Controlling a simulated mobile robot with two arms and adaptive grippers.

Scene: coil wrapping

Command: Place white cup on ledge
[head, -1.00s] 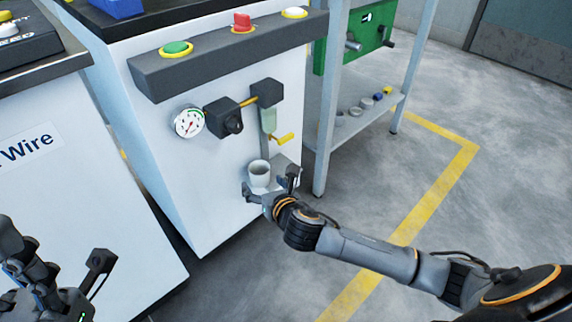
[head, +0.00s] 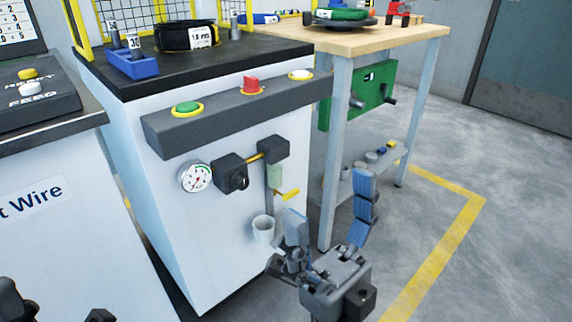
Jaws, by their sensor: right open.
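The white cup (head: 263,229) is upright at the front of the white machine, below the pressure gauge and filter. It appears to stand on the small grey ledge (head: 279,233), which is mostly hidden by the cup and my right gripper. My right gripper (head: 330,212) is open and empty, just right of and nearer than the cup, with its fingers pointing up. Its left finger is close to the cup in the picture, and no grip on the cup shows. Only dark parts of my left gripper (head: 55,308) show at the bottom left edge.
A gauge (head: 195,177), a black regulator (head: 231,173) and a yellow lever (head: 290,195) stick out above the cup. A button panel (head: 240,112) juts out higher up. A wooden-topped bench (head: 380,38) stands at the right, with open floor before it.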

